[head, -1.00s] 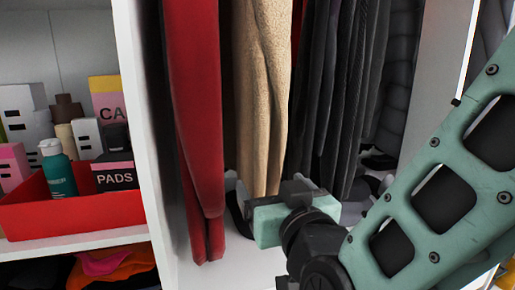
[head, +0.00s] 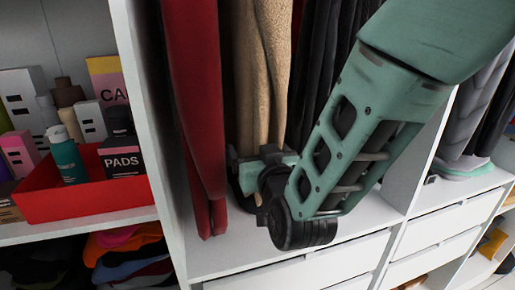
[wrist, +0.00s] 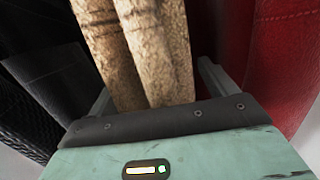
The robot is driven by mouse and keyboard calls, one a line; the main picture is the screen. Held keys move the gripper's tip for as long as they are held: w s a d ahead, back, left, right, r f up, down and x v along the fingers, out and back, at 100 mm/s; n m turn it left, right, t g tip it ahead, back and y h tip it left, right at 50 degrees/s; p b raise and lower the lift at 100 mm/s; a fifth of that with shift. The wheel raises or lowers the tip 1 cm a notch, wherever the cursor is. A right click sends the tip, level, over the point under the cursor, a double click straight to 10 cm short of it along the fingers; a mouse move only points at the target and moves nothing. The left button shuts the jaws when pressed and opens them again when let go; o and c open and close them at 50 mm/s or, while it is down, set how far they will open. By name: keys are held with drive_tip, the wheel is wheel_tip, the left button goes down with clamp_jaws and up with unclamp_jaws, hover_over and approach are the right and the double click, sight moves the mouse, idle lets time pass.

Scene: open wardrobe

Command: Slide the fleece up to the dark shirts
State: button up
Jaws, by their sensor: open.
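The fleece (head: 262,75) is the tan fuzzy garment hanging in the middle bay in the head view. The dark shirts (head: 322,70) hang to its right, partly behind my arm. My gripper (head: 258,160) is at the fleece's lower end. In the wrist view the fleece (wrist: 138,48) passes between the two open fingers of my gripper (wrist: 156,82), with one finger on each side. The dark shirts (wrist: 45,70) are at the left there.
Red garments (head: 196,110) hang just left of the fleece, close to my gripper. A white upright panel (head: 150,130) bounds the bay on the left. A red box (head: 85,190) with toiletries stands on the left shelf. Drawers (head: 310,272) are below.

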drive_tip(key=c, duration=1.5)
drive_tip(key=shift+d, duration=0.2)
drive_tip(key=shift+w+d, duration=0.2)
drive_tip(key=shift+d, duration=0.3)
drive_tip(key=o, duration=1.5)
drive_tip(key=shift+c, duration=0.2)
